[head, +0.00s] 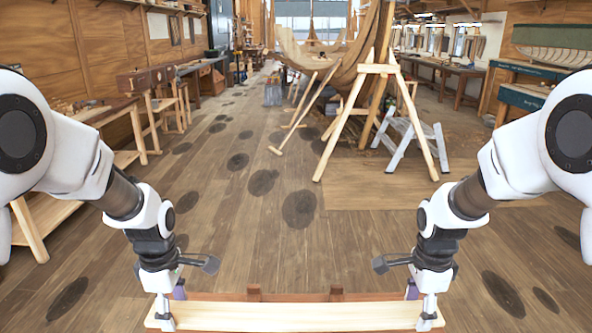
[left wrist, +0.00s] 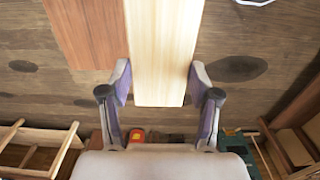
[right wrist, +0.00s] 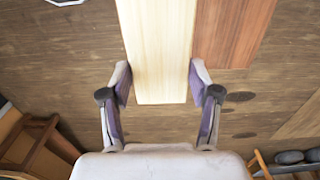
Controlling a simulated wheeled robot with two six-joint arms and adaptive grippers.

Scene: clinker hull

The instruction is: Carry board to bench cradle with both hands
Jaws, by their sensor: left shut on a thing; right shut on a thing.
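A long pale board (head: 295,316) lies level across the bottom of the head view. My left gripper (head: 166,308) is shut on its left end, and my right gripper (head: 428,310) is shut on its right end. In the left wrist view the board (left wrist: 162,50) runs between the two fingers (left wrist: 160,88). In the right wrist view the board (right wrist: 158,50) sits between the fingers (right wrist: 160,88) likewise. I cannot pick out the bench cradle for certain.
A reddish-brown wooden piece (head: 295,297) with two short posts lies just behind the board. Open plank floor (head: 240,235) stretches ahead. A trestle (head: 375,70) and grey step ladder (head: 412,135) stand ahead right by the hull. Benches (head: 100,112) line the left, a green-topped bench (head: 522,97) the right.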

